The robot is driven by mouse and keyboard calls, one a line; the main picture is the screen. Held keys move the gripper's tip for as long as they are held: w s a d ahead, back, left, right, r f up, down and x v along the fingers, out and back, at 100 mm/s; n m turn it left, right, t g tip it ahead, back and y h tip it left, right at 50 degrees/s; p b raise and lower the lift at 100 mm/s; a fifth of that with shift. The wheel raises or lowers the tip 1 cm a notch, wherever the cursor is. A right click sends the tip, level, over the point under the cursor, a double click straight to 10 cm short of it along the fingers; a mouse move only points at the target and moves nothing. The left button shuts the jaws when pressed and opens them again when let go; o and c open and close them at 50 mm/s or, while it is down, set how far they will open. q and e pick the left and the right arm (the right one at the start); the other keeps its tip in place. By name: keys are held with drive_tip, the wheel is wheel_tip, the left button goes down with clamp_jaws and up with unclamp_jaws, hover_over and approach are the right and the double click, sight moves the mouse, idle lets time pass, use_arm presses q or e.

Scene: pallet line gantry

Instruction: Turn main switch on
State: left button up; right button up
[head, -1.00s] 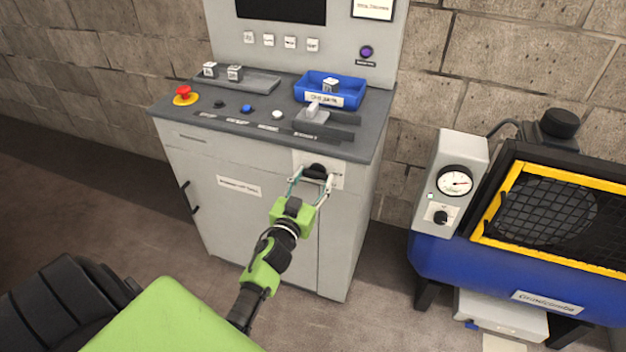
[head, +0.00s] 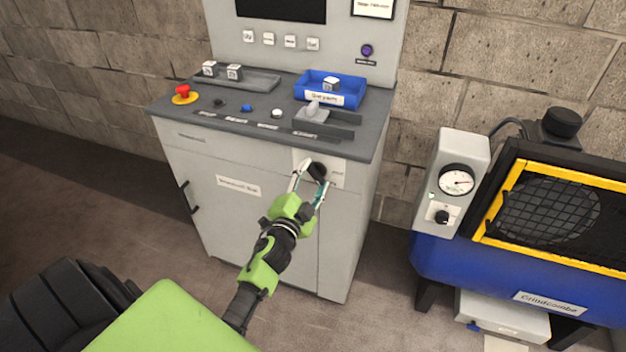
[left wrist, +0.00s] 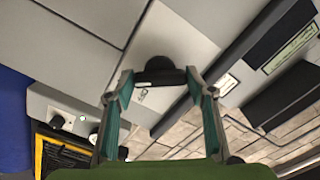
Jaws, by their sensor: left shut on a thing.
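The main switch (head: 317,171) is a black rotary knob on a light plate at the upper right of the grey cabinet's front. My left gripper (head: 311,178) is at the knob, with its two fingers on either side of it and shut on it. In the left wrist view the black knob (left wrist: 160,72) sits between the fingertips (left wrist: 158,84). The gripper is rolled, with one finger higher on the left and the other lower on the right. The knob's markings are too small to read. My right gripper is not in view.
The cabinet top (head: 190,116) carries a red emergency button (head: 183,92), a grey lever (head: 313,110), push buttons and a blue tray (head: 352,97). A blue machine (head: 440,262) with a gauge stands to the right. Floor between them is free.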

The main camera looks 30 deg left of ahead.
use_arm(q)
drive_tip(key=m, duration=0.3)
drive_tip(key=shift+m, duration=0.4)
drive_tip(key=shift+m+b, duration=0.5)
drive_tip(key=shift+m, duration=1.3)
drive_tip(key=o, duration=1.1)
drive_tip(key=shift+s, duration=0.1)
drive_tip(key=v, duration=1.2)
drive_tip(key=shift+f, duration=0.1)
